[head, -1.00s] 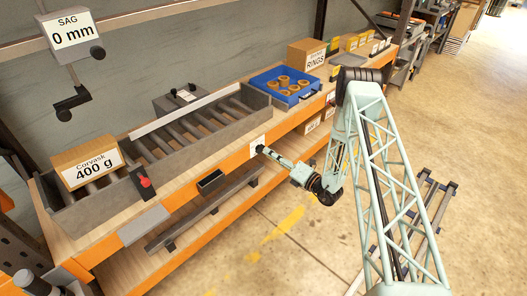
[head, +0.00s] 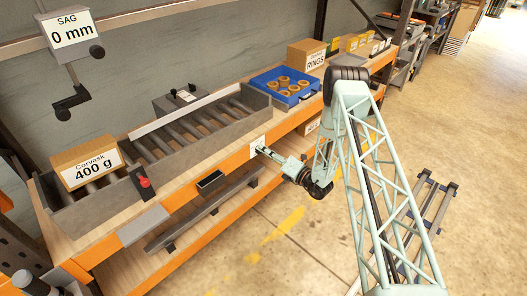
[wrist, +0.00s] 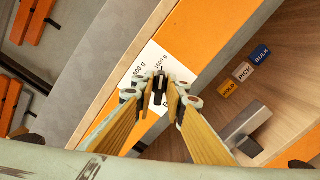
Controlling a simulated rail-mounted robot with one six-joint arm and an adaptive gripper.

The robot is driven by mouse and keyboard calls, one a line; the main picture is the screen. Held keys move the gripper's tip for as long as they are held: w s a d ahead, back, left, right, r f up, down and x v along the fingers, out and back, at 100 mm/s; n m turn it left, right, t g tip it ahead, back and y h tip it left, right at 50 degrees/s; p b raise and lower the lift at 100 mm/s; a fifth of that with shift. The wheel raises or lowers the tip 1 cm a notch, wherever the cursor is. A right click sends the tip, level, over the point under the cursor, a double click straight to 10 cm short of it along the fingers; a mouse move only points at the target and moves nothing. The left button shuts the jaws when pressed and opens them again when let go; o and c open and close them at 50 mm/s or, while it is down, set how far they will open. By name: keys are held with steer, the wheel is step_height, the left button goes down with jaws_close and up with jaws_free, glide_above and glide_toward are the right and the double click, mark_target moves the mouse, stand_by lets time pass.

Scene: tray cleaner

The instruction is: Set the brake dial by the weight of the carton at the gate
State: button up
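A carton (head: 88,167) labelled "Corvask 400 g" lies on the near left end of the roller conveyor, beside the dark gate (head: 140,184) with its red knob. The brake dial (wrist: 160,84) is a black knob on a white plate (wrist: 145,66) on the orange shelf edge. "800 g" and another gram mark are readable in the wrist view; the rest is covered. My gripper (wrist: 160,97) is at the dial, its two fingers open on either side of the knob. I cannot tell whether they touch it. In the head view my gripper (head: 262,151) reaches the shelf's front edge.
A sign (head: 69,28) reads "SAG 0 mm" above a crank. A blue tray (head: 284,88) of tan rings and a "RINGS" box (head: 308,55) stand right of the conveyor. HOLD, PICK and BULK blocks (wrist: 244,71) show in the wrist view.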

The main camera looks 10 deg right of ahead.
jaws_close()
steer(key=shift+n, duration=0.4)
steer(key=n+b, duration=0.3)
steer(key=n, duration=0.4)
steer(key=n+b, duration=0.3)
steer(key=n, duration=0.5)
steer(key=a+n+b, duration=0.1)
steer(key=n+b, duration=0.3)
steer(key=n, duration=0.4)
steer(key=shift+s, duration=0.35)
stand_by(0.4)
steer(key=shift+o, duration=1.9)
jaws_free()
